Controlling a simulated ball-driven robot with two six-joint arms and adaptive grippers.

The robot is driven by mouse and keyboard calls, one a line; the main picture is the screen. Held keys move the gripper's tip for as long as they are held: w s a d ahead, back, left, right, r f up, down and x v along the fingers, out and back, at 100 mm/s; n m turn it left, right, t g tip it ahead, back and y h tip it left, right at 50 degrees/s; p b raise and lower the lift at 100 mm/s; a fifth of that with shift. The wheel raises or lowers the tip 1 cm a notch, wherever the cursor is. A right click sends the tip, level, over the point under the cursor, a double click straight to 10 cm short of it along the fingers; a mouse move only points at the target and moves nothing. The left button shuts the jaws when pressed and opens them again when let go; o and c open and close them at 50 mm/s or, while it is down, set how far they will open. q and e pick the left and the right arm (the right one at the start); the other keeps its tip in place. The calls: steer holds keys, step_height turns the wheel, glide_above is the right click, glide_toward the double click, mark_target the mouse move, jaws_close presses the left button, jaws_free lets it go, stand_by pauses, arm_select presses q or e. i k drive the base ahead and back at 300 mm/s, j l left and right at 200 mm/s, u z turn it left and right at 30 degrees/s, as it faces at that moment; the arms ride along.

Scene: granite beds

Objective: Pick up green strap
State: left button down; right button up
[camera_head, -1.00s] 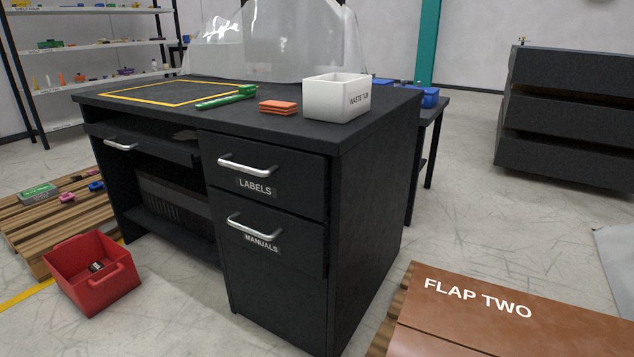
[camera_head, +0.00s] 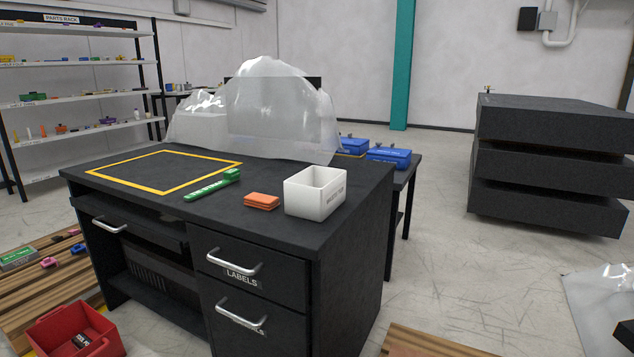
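A long, narrow green item (camera_head: 212,186) with pale lettering and a thicker block at its right end lies on the black desk (camera_head: 225,220). It looks like the green strap, though the lettering is too small to read. It lies between the yellow taped outline (camera_head: 160,188) and an orange stack (camera_head: 262,201), apart from both.
A white tub (camera_head: 316,192) stands right of the orange stack. Clear plastic sheeting (camera_head: 265,115) rises behind the desk. Blue cases (camera_head: 388,157) sit on a side table. A red bin (camera_head: 70,335) and a wooden pallet (camera_head: 45,285) are at left.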

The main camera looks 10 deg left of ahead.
mark_target(231, 176)
steer(key=j+u, duration=0.25)
steer(key=j, duration=1.4)
steer(key=i, duration=0.05)
